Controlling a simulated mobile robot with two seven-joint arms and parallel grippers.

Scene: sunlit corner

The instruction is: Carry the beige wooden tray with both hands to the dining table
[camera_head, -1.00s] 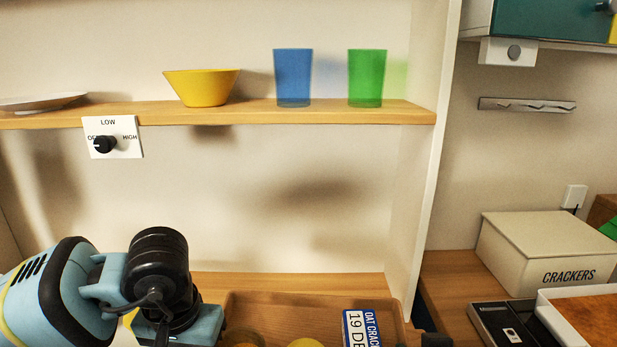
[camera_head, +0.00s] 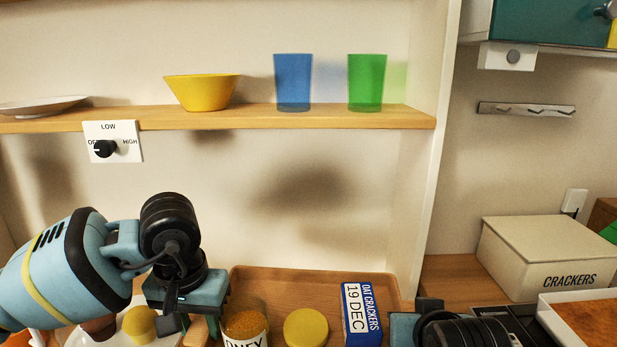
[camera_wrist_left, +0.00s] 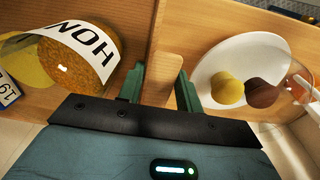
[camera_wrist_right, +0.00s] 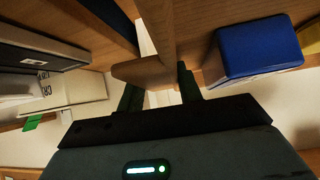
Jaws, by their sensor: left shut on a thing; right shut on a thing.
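The beige wooden tray (camera_head: 285,283) is at the bottom of the head view, its near part cut off. It carries a honey jar (camera_head: 245,325), a yellow round-topped item (camera_head: 306,327) and a blue and white oat crackers box (camera_head: 361,314). My left gripper (camera_head: 200,328) is shut on the tray's left handle, clear in the left wrist view (camera_wrist_left: 165,72). My right gripper (camera_wrist_right: 158,90) is shut on the tray's other handle (camera_wrist_right: 143,72). In the head view, only its dark and teal body shows at the bottom right of the tray.
A white plate (camera_head: 128,338) with yellow and brown items lies left of the tray. A shelf (camera_head: 330,117) above holds a yellow bowl (camera_head: 201,92), a blue cup (camera_head: 293,82) and a green cup (camera_head: 367,82). An upright panel (camera_head: 432,170) and a crackers box (camera_head: 545,258) stand to the right.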

